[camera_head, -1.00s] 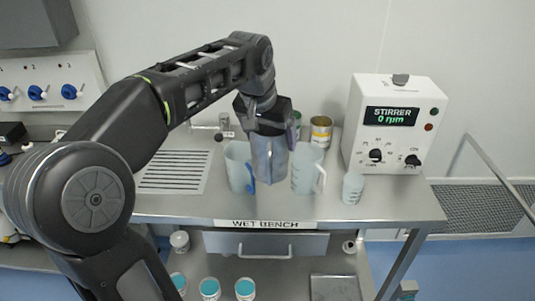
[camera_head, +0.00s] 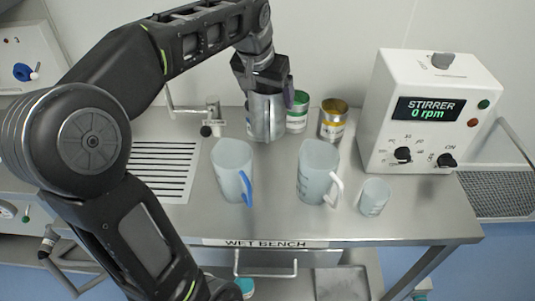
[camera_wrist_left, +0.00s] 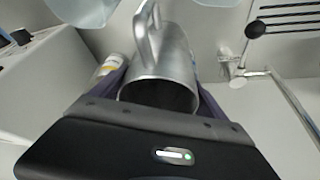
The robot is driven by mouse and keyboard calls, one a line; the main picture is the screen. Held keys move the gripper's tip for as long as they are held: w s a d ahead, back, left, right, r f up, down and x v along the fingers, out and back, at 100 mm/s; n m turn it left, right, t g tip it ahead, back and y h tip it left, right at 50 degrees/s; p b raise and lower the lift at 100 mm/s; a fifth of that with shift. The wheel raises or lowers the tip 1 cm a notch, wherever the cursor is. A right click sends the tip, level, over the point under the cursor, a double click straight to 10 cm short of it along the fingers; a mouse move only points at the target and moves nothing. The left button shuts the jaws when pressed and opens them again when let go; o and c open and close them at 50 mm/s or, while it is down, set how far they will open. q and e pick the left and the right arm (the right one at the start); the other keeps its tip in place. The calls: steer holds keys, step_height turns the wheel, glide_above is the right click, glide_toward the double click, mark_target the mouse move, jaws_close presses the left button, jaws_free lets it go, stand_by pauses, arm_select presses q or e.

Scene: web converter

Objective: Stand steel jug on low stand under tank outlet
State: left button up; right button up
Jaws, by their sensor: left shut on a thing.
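The steel jug (camera_head: 265,118) is in my left gripper (camera_head: 268,93), which is shut on it. It is upright at the back of the wet bench, beside the tins; I cannot tell whether its base touches the bench. In the left wrist view the jug (camera_wrist_left: 172,55) lies between the two fingers (camera_wrist_left: 165,90), its open rim towards the camera and its handle on the far side. I cannot make out the low stand or a tank outlet in these views. My right gripper is not in view.
Two plastic jugs, one with a blue handle (camera_head: 232,168) and one with a white handle (camera_head: 317,170), stand in front. A small tap (camera_head: 212,118) is left.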

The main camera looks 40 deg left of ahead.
arm_select(q)
steer(key=shift+f, duration=0.6)
steer(key=shift+w+a+f, duration=0.1)
steer(key=shift+w+f, duration=0.05)
steer(key=shift+f, duration=0.05)
steer(key=shift+r, duration=0.1)
steer(key=shift+f, duration=3.15)
steer(key=shift+f+p, duration=0.4)
steer(key=shift+f, duration=1.5)
steer(key=o, duration=1.9)
steer(key=shift+f, duration=0.15)
